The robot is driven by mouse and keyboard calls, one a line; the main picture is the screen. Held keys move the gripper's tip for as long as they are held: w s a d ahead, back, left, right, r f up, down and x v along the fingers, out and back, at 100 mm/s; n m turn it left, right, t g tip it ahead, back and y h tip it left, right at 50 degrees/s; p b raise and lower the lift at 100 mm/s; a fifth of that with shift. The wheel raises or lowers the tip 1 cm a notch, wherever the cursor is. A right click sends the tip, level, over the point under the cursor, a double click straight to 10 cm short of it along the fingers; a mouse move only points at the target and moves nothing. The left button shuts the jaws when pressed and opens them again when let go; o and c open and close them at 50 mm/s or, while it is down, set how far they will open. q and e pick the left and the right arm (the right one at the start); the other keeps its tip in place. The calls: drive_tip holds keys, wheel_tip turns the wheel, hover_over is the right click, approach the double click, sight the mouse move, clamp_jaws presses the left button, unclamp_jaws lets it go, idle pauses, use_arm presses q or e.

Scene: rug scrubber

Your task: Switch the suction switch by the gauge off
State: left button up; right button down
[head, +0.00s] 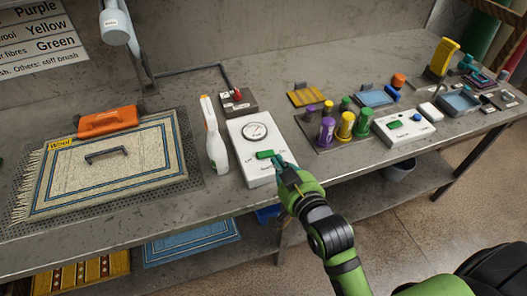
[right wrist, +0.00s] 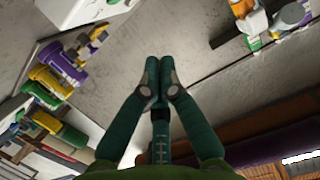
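The white suction box (head: 252,148) stands on the bench, with a round gauge (head: 255,131) on its top. A green suction switch (head: 265,154) sits just below the gauge; the small lettering around it is too blurred to read surely. My right gripper (head: 279,163) is at the right end of the switch, its tips very near it; I cannot tell if they touch. In the right wrist view the two dark green fingers (right wrist: 159,66) are together with nothing visible between them. The left gripper is not in view.
A white spray bottle (head: 214,135) stands left of the box. Purple, yellow and green bottles (head: 345,126) stand close on its right, before another white control box (head: 403,127). A rug (head: 110,170) with an orange tool (head: 107,121) lies at left.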

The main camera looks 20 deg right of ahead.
drive_tip(key=p, duration=0.2)
hover_over(263, 163)
drive_tip(key=shift+w+d+f, duration=0.1)
drive_tip(key=shift+d+f, duration=0.1)
drive_tip(key=shift+f, duration=0.3)
drive_tip(key=shift+w+d+f, duration=0.1)
drive_tip(key=shift+d+f, duration=0.05)
drive_tip(key=shift+f, duration=0.35)
wheel_tip(263, 163, down, 3)
drive_tip(key=shift+s+a+r, duration=0.1)
drive_tip(key=shift+a, duration=0.05)
drive_tip(key=shift+s+f, duration=0.1)
drive_tip(key=shift+f, duration=0.55)
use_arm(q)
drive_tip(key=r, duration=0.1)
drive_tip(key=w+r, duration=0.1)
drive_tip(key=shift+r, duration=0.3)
use_arm(e)
drive_tip(key=shift+a, duration=0.1)
drive_tip(key=shift+f, duration=0.1)
